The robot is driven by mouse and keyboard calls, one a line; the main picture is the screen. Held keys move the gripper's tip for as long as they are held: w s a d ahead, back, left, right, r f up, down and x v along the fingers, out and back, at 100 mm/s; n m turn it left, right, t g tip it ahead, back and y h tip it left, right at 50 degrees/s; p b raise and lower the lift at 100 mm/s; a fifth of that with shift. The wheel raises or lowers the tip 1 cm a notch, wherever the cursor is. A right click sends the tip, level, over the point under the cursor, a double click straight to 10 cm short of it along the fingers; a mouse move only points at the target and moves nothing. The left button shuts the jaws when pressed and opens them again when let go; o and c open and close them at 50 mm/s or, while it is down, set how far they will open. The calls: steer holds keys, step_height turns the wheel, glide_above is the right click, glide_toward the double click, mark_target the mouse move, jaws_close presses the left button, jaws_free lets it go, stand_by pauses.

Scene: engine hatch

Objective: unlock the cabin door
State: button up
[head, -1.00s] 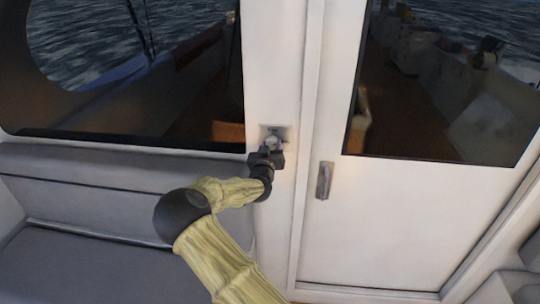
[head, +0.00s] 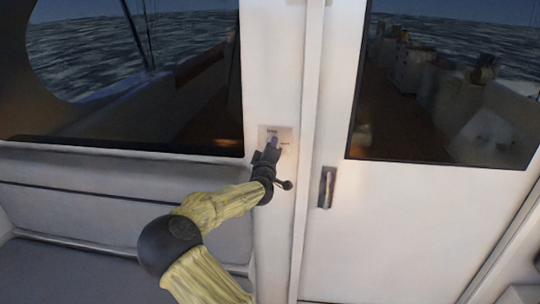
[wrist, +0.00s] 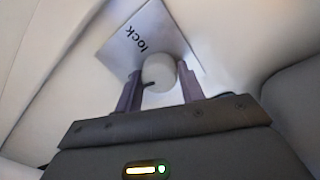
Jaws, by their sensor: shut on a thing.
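The white cabin door (head: 400,220) is on the right in the head view and looks shut, with its handle (head: 327,188) near its left edge. A square lock plate (head: 287,134) is on the white post left of the door. My gripper (head: 271,146) is at the plate. In the wrist view its two fingers (wrist: 160,88) stand on either side of the knob, shut on it, and the plate appears turned.
A dark window (head: 130,90) is left of the post, above a grey padded bench (head: 120,215). The door has a large window (head: 440,90) with deck and sea beyond. A door frame edge runs just right of the plate.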

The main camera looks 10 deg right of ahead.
steer(key=shift+n+b, duration=0.6)
steer(key=shift+n, duration=0.7)
steer(key=o, duration=1)
steer(key=shift+a, duration=0.1)
steer(key=shift+c, duration=0.2)
steer(key=r+b+v, duration=0.1)
steer(key=b+v, duration=0.2)
steer(key=v, duration=1.4)
steer(key=shift+s+f, duration=0.2)
steer(key=shift+f, duration=0.3)
